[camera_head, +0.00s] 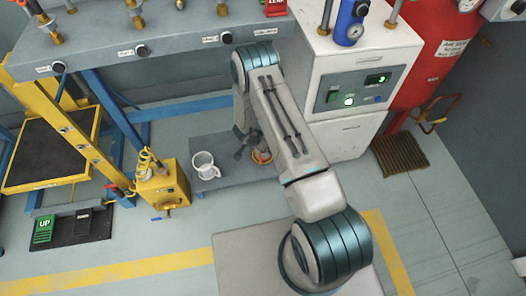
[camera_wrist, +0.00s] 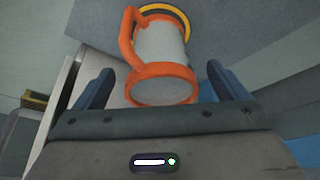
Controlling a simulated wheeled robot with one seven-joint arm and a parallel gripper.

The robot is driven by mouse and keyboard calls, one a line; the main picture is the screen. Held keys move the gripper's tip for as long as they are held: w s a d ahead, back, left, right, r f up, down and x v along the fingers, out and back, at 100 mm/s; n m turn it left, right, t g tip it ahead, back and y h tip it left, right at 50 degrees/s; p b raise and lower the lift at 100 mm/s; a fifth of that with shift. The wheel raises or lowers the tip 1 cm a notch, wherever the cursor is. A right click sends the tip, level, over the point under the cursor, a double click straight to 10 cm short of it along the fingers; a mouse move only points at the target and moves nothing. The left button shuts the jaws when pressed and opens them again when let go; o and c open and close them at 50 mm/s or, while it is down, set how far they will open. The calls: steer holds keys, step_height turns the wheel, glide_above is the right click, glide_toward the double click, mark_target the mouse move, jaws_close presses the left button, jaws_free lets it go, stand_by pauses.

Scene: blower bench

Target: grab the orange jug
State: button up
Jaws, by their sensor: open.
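The orange jug (camera_wrist: 160,48) fills the upper middle of the wrist view. It has a pale grey body, orange bands and an orange handle on its left side. In the head view only a bit of orange (camera_head: 262,156) shows beside my arm; the rest is hidden. My gripper (camera_wrist: 160,68) is open, with one dark finger on each side of the jug's near end. I see gaps between the fingers and the jug, and nothing is gripped. In the head view my gripper (camera_head: 243,147) is low over the shelf and partly hidden by my arm.
A white jug (camera_head: 205,166) stands left of my gripper on the low grey shelf (camera_head: 225,182). A yellow box (camera_head: 162,187) stands further left. A white cabinet (camera_head: 345,138) is close on the right. The bench top (camera_head: 160,45) overhangs behind. A yellow ring (camera_wrist: 166,9) shows beyond the jug.

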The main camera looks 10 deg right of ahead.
steer(key=b+x, duration=0.2)
steer(key=x, duration=0.2)
steer(key=shift+w+d+b, duration=0.15)
steer(key=shift+d+b, duration=0.05)
steer(key=shift+b, duration=0.15)
steer(key=shift+r, duration=0.15)
steer(key=c, duration=1.2)
steer(key=shift+r+p, duration=0.15)
steer(key=shift+p, duration=0.25)
